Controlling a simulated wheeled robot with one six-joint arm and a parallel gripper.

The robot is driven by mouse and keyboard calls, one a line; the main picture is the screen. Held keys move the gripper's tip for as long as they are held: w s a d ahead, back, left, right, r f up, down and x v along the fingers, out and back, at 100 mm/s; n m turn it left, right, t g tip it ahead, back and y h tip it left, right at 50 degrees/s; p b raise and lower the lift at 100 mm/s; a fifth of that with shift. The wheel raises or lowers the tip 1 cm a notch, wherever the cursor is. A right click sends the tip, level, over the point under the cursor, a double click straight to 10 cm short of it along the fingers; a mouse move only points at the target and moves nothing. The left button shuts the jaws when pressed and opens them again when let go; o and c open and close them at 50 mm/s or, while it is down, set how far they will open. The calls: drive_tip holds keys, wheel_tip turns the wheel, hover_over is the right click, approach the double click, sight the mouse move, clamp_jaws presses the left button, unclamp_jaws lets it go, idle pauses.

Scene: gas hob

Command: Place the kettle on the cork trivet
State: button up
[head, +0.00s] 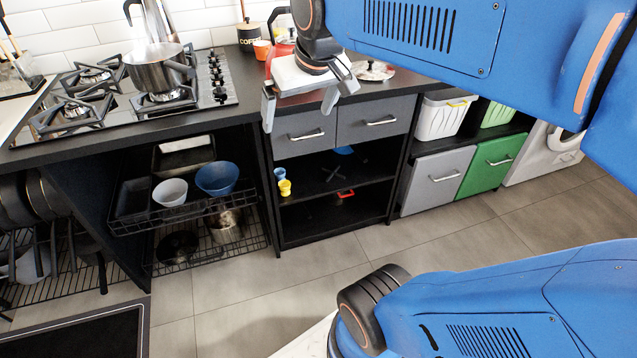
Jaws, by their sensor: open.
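My gripper (299,106) is open, with its fingers spread and pointing down by the counter's front edge. Nothing shows between its fingertips. Just behind it on the counter is a red body with a dark curved handle, which looks like the kettle (283,48). My gripper and wrist hide most of it, and I cannot tell whether they touch it. I cannot make out the cork trivet in this view.
A steel saucepan (158,68) stands on the gas hob (112,104), with a tall steel pot (160,22) behind. Open shelves lie below; the floor is clear.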

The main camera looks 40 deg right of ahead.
drive_tip(key=s+a+f+n, duration=0.1)
drive_tip(key=s+a+f, duration=0.2)
drive_tip(key=s+f, duration=0.8)
drive_tip(key=shift+s+a+f+g+y, duration=0.15)
drive_tip(key=shift+s+g+y, duration=0.15)
